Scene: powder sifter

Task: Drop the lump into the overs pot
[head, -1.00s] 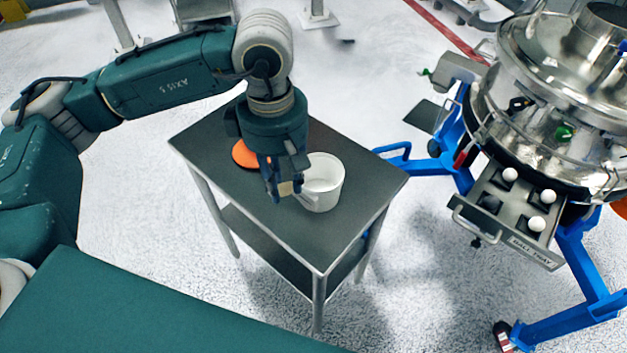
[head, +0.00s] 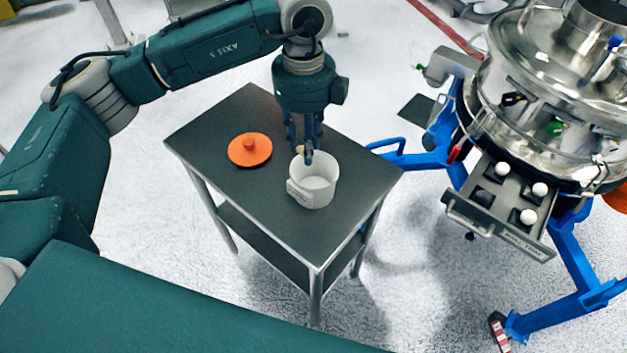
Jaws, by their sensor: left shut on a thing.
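A white pot (head: 313,186) with a label on its side stands upright on the dark table, its mouth open and its inside looking empty. My left gripper (head: 305,152) points down over the back rim of the pot. It is shut on a small tan lump (head: 300,149), which is mostly hidden between the fingers. An orange lid (head: 250,149) with a knob lies on the table to the left of the pot. My right gripper is not in view.
The dark table (head: 225,115) has a lower shelf and free room around the pot and lid. The steel sifter (head: 560,90) on blue legs stands at right, with a pulled-out ball tray (head: 495,232) holding several white balls.

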